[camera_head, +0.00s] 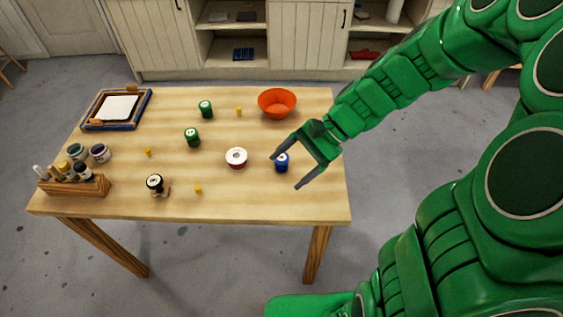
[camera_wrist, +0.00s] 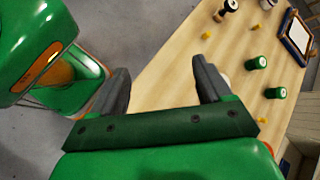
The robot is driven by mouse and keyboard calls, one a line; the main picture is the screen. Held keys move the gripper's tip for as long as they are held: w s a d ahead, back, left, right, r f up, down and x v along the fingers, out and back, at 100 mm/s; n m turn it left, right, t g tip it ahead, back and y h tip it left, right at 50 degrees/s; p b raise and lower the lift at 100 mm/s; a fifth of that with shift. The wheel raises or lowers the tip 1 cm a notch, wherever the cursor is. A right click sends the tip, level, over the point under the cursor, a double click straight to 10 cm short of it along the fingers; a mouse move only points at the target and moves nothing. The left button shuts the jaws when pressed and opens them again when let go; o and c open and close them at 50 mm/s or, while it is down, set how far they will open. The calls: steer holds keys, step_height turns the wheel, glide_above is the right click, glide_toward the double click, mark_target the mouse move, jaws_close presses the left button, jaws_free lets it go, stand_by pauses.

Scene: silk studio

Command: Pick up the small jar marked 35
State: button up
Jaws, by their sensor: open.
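My gripper (camera_head: 286,172) is open and empty, over the right part of the table. In the head view the blue jar shows between its fingers; its height above the jar is unclear. In the wrist view the fingers (camera_wrist: 162,66) are apart, the green jars (camera_wrist: 257,62) (camera_wrist: 276,92) lie to the right, and I cannot see the blue jar.
An orange bowl (camera_head: 277,102) sits at the back right. A framed screen (camera_head: 117,108) and a wooden rack of bottles (camera_head: 75,184) occupy the left. Small yellow pieces (camera_head: 198,189) are scattered between.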

steer(key=w+f+m+t+y, duration=0.2)
steer(key=w+f+m+y, duration=0.2)
steer(key=w+f+m, duration=0.4)
steer(key=m+t, duration=0.3)
steer(key=m, duration=0.1)
glide_toward(277, 160)
steer(key=w+a+f, duration=0.2)
steer(key=shift+a+f+y, duration=0.1)
steer(key=shift+f+y, duration=0.2)
steer(key=shift+y, duration=0.1)
steer(key=shift+s+f+x, duration=0.1)
steer(key=shift+f+x, duration=0.05)
steer(key=shift+x, duration=1.8)
steer(key=shift+s+f+x, duration=0.1)
steer(key=shift+f+x, duration=0.1)
steer(key=shift+x, duration=1.75)
steer(key=c, duration=1.1)
